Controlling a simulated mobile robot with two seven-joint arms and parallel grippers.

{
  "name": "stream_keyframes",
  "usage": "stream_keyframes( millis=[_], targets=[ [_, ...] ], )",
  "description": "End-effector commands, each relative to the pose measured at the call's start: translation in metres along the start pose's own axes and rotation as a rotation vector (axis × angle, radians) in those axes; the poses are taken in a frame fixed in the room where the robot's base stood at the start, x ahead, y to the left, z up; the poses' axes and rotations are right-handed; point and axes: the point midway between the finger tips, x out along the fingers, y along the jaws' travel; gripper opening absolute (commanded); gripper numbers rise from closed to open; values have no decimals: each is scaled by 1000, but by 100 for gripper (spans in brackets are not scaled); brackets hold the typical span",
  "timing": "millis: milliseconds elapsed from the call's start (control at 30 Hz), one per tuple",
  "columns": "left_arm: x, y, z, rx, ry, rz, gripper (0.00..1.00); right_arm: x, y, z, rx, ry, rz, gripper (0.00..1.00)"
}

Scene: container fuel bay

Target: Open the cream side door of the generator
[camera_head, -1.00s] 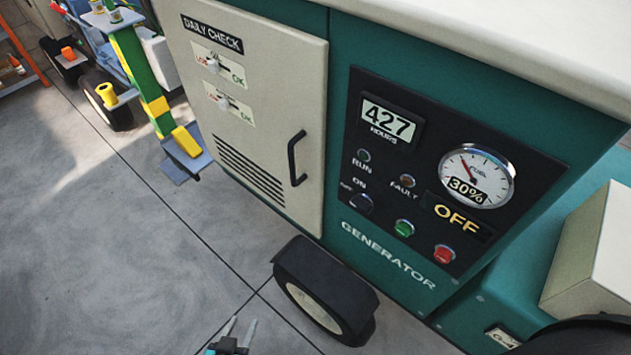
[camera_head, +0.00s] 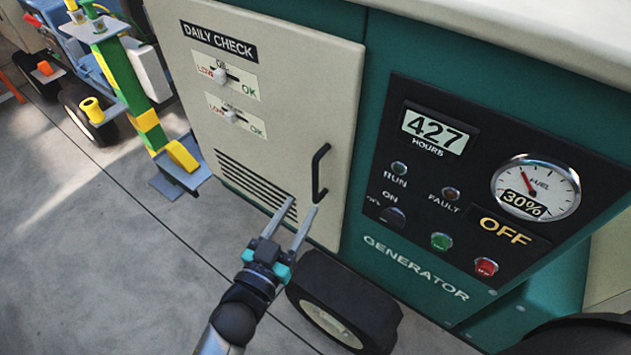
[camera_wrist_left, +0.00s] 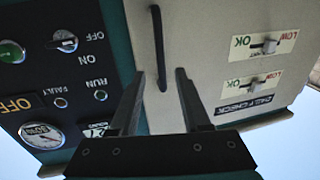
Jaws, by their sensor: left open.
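The cream side door (camera_head: 270,110) of the green generator (camera_head: 375,190) is shut, with a black vertical bar handle (camera_head: 319,172) near its right edge. My left gripper (camera_head: 303,205) is open and empty, just below and left of the handle in the head view. Its two fingers point up toward the door. In the left wrist view the cream door (camera_wrist_left: 215,90) fills the right side, and the handle (camera_wrist_left: 160,48) is ahead of and between the open fingers (camera_wrist_left: 158,78), apart from them. My right gripper is not in view.
A dark control panel (camera_head: 475,190) with a fuel gauge, lamps and buttons is right of the door. A black wheel (camera_head: 345,305) is below. A green and yellow post (camera_head: 125,75) stands at left. Grey floor (camera_head: 95,255) is clear in front.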

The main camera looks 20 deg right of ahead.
Motion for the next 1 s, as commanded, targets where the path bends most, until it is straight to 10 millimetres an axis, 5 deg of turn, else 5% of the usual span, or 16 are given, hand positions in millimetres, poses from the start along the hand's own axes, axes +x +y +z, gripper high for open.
stream_keyframes(
  millis=[400,867,1000],
  targets=[
    [73,0,1,1,0,-1,47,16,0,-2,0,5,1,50],
    [85,0,1,0,-2,-1,47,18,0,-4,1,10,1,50],
    [85,0,1,0,-2,-1,32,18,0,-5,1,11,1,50]
  ],
)
